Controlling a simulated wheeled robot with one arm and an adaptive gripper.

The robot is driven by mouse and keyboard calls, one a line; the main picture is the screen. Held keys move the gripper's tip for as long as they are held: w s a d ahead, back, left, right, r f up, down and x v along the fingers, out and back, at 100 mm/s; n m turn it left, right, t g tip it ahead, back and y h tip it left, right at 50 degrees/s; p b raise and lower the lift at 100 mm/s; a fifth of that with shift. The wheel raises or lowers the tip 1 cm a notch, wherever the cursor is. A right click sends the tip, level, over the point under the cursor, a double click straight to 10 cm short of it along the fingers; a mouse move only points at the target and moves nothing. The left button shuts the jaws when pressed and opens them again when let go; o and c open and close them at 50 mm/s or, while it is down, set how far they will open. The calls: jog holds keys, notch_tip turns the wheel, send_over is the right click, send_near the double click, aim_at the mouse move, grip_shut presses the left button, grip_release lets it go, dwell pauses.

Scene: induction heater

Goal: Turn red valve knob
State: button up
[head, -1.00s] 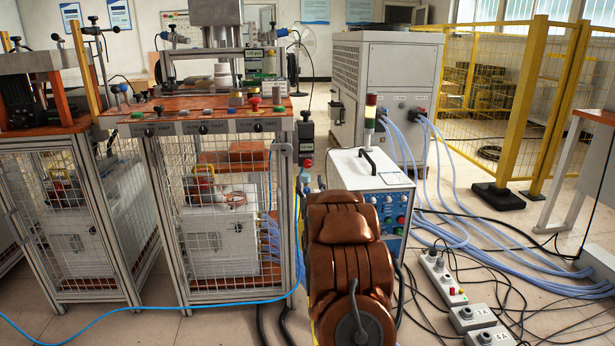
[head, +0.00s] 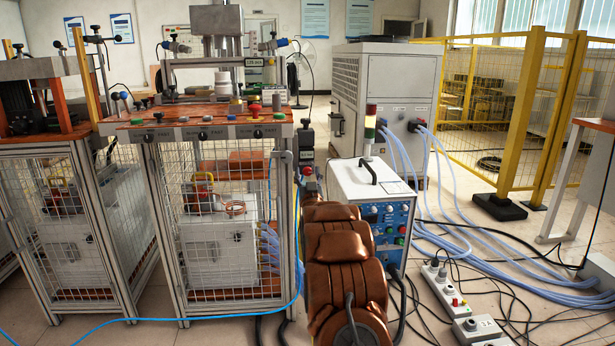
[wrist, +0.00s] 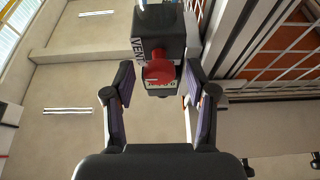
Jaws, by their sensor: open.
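The red valve knob (wrist: 158,72) sits on a black block marked "VENT" (wrist: 138,48) in the wrist view. In the head view a small red knob (head: 308,170) shows on the dark upright fitting (head: 307,140) beside the caged bench. My gripper (wrist: 159,80) is open, with one dark finger to the left of the knob and one to the right. The knob lies between and slightly beyond the fingers, with gaps visible on both sides.
The caged bench (head: 205,133) with its mesh panels stands close on the left of the valve. A white-and-blue control unit (head: 350,183) with a signal light stands just right. Pale hoses (head: 480,270) and power strips (head: 445,285) lie on the floor at right.

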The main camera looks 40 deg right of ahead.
dwell(0.3)
grip_shut()
dwell(0.3)
jog(key=shift+d+r+n, duration=0.1)
jog(key=shift+n, duration=0.2)
jog(key=n+t+y+p, duration=0.1)
jog(key=n+p, duration=0.1)
jog(key=n, duration=0.1)
jog(key=shift+r+y, duration=0.15)
jog(key=shift+y, duration=0.15)
jog(key=n+y+p, duration=0.1)
jog(key=n+y, duration=0.1)
jog(key=n, duration=0.2)
jog(key=n+t+y, duration=0.1)
jog(key=n, duration=0.3)
jog(key=shift+y+p, duration=0.4)
jog(key=n+y, duration=0.1)
jog(key=n, duration=0.2)
jog(key=n+y, duration=0.1)
jog(key=n, duration=0.2)
jog(key=shift+n+g+y, duration=0.3)
jog(key=shift+g, duration=0.1)
jog(key=shift+n+g+y, duration=0.4)
jog(key=shift+n+g, duration=0.4)
jog(key=shift+n, duration=1.4)
